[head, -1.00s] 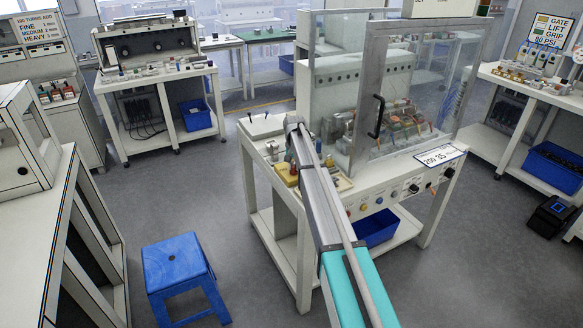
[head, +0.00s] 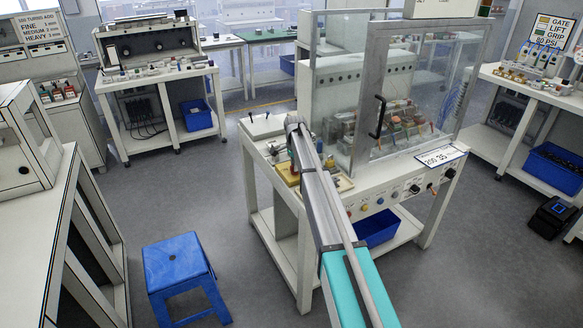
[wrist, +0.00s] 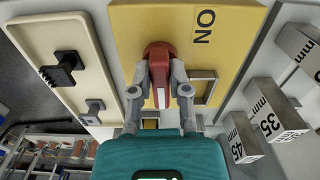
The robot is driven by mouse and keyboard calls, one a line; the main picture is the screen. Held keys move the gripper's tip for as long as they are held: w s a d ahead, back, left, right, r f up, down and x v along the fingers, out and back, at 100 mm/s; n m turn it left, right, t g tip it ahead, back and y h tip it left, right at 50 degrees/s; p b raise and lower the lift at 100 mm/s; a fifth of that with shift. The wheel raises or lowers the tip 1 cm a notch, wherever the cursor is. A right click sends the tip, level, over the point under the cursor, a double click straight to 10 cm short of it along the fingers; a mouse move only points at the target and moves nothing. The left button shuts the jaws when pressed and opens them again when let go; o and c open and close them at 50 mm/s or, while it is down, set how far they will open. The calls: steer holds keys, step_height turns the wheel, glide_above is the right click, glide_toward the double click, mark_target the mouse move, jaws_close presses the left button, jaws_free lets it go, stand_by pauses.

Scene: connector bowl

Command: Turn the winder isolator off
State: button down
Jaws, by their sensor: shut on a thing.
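The winder isolator shows in the wrist view as a red rotary handle (wrist: 158,58) with a pale stripe, on a yellow plate (wrist: 126,42). A label reading "ON" (wrist: 204,26) is on the plate, to the right of the handle. The handle lies along the picture's vertical, with its striped part between my fingers. My gripper (wrist: 159,88) is shut on the handle, one finger on each side. No "OFF" mark shows. In the head view the yellow plate (head: 286,173) is at the bench's left end, partly behind my arm.
Metal blocks marked in mm (wrist: 270,124) stand right of the plate in the wrist view. A cream panel with black knobs (wrist: 62,68) lies to the left. A clear guard with a black handle (head: 378,117) stands on the bench. A blue stool (head: 178,272) is on the floor.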

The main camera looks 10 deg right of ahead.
steer(key=shift+s+d+m, duration=0.3)
steer(key=shift+s+m, duration=0.05)
steer(key=shift+m, duration=0.05)
steer(key=c, duration=0.7)
jaws_free()
steer(key=shift+o, duration=0.5)
steer(key=shift+w, duration=0.15)
steer(key=shift+a, duration=0.1)
steer(key=shift+w+r, duration=0.1)
steer(key=shift+r, duration=0.05)
